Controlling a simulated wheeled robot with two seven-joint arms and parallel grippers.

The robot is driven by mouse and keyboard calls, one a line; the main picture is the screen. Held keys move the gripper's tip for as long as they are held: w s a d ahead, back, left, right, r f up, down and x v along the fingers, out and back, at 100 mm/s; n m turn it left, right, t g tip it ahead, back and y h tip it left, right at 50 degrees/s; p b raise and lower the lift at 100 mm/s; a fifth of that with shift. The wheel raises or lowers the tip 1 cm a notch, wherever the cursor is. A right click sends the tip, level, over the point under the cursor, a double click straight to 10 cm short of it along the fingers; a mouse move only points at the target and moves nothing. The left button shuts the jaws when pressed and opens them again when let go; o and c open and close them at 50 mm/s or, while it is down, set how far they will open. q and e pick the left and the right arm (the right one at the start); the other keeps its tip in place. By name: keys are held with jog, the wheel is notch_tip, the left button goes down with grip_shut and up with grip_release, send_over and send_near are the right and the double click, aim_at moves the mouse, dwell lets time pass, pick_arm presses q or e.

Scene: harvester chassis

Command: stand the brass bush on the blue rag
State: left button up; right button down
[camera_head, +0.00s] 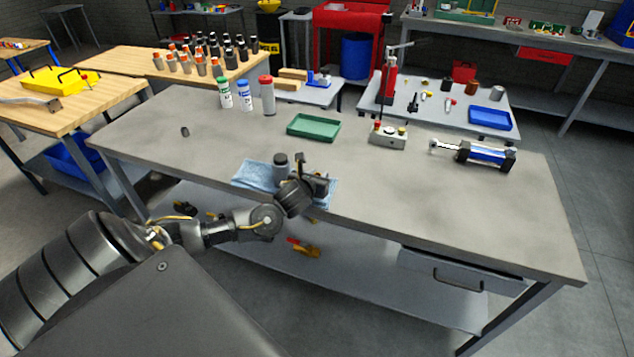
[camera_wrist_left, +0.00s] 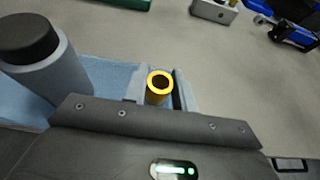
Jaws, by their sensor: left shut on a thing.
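The blue rag (camera_head: 257,175) lies on the grey bench near its front edge, and it also shows in the wrist view (camera_wrist_left: 98,76). My left gripper (camera_head: 314,183) is over the right part of the rag. In the wrist view its jaws are shut on the brass bush (camera_wrist_left: 158,86), a short yellow ring-ended tube with its open end toward the camera. In the head view I cannot make out the bush. Whether its lower end touches the rag is hidden. My right gripper is not in view.
A dark-capped grey cylinder (camera_head: 280,169) stands on the rag, just left of my gripper, and is large in the wrist view (camera_wrist_left: 45,60). A green tray (camera_head: 314,127) lies behind. A small dark cylinder (camera_head: 185,131) stands at left. The bench's right front is clear.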

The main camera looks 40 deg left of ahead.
pick_arm(q)
jog(key=shift+w+a+f, duration=0.1)
jog(key=shift+f, duration=0.05)
notch_tip(320, 180, down, 3)
jog(key=shift+w+a+r+p, duration=0.1)
jog(key=shift+w+a+p, duration=0.05)
jog(key=shift+p, duration=0.45)
jog(key=shift+f, duration=0.35)
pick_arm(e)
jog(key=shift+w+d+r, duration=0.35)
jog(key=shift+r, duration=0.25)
pick_arm(q)
jog(key=shift+s+f+b, duration=0.2)
jog(key=shift+f+b, duration=0.1)
jog(key=shift+f, duration=0.45)
grip_shut()
jog(key=o, duration=0.8)
grip_release()
jog(key=shift+c, duration=0.2)
jog(key=shift+o, duration=1.3)
jog(key=shift+w, duration=0.1)
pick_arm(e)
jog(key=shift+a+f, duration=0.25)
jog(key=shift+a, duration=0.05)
